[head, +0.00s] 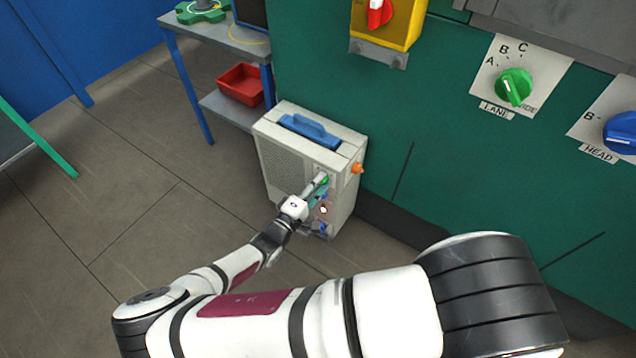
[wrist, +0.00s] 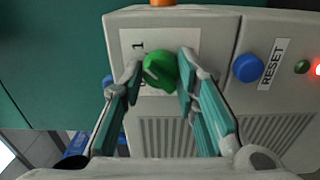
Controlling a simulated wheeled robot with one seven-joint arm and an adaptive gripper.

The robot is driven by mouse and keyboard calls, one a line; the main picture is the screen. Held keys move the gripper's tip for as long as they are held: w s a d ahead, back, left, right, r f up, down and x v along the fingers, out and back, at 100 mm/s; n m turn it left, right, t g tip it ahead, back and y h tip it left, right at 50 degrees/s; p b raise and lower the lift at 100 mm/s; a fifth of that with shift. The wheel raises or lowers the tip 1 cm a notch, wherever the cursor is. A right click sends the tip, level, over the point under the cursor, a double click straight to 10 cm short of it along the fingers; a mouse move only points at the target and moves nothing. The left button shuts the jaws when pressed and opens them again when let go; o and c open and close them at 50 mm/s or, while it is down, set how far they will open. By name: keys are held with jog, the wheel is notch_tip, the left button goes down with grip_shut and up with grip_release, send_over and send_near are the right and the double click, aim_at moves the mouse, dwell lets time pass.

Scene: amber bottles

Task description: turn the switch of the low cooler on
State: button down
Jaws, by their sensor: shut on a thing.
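The low cooler (head: 281,150) is a pale grey box on the floor against the green wall, with a blue handle (head: 309,131) on top. Its switch is a green knob (wrist: 160,69) on a white plate in the wrist view, with a "1" mark partly showing beside it. My gripper (head: 323,184) reaches the cooler's front panel. In the wrist view its two fingers sit on either side of the green knob, shut on it. The fingers cover part of the plate, so the knob's pointing direction is unclear.
A blue button (wrist: 247,67) with a RESET label, a dark green lamp (wrist: 302,66) and a lit red lamp (wrist: 318,70) are beside the switch. An orange knob (head: 357,168) sticks out of the cooler's side. A shelf with a red bin (head: 241,85) stands behind left.

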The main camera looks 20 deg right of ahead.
jog(key=shift+d+f, duration=0.1)
jog(key=shift+f, duration=0.05)
jog(key=c, duration=1.2)
grip_release()
jog(key=v, duration=1.2)
